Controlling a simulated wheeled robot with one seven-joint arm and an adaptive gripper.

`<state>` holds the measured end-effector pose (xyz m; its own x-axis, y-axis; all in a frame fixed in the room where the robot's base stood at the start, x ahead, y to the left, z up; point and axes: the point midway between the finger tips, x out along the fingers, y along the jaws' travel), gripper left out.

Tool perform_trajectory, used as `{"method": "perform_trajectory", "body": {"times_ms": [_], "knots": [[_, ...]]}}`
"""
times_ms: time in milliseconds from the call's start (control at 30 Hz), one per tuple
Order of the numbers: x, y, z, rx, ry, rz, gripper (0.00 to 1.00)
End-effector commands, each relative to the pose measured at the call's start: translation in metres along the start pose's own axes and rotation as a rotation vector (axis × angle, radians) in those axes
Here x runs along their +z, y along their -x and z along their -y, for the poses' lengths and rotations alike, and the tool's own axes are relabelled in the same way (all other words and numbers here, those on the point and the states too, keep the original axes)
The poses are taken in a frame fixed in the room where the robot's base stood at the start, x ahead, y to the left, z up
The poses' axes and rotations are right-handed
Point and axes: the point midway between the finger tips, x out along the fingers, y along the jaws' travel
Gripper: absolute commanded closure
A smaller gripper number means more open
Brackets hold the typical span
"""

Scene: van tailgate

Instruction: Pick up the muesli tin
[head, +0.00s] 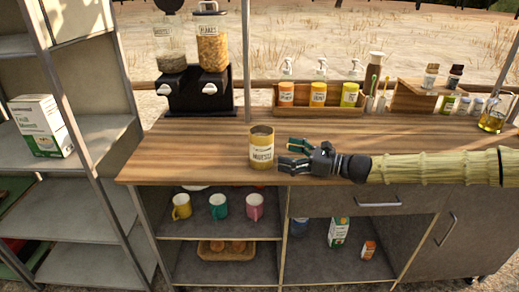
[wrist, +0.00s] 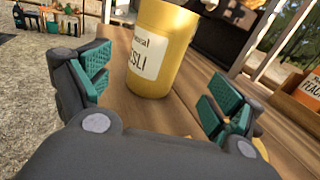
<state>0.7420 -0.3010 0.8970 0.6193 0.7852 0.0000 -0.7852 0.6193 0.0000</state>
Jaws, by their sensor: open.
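The muesli tin (head: 262,147) is a yellow cylinder with a pale label, standing upright on the wooden counter near its front edge. My gripper (head: 289,154) is just to its right in the head view, with its fingers pointing left at it. In the wrist view the tin (wrist: 160,50) is ahead, between the two green-padded fingers and a little beyond their tips. My gripper (wrist: 155,90) is open and empty there.
The wooden counter (head: 200,140) is clear left of the tin. Behind stand a cereal dispenser (head: 212,45) and a wooden rack of pump bottles (head: 300,108). An oil jug (head: 492,120) is at the far right. Mugs (head: 218,206) sit on a shelf below.

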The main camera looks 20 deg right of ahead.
Motion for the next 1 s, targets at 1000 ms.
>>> {"method": "perform_trajectory", "body": {"times_ms": [1000], "knots": [[0.006,-0.094,-0.006,0.002,-0.001,0.0,0.07]]}}
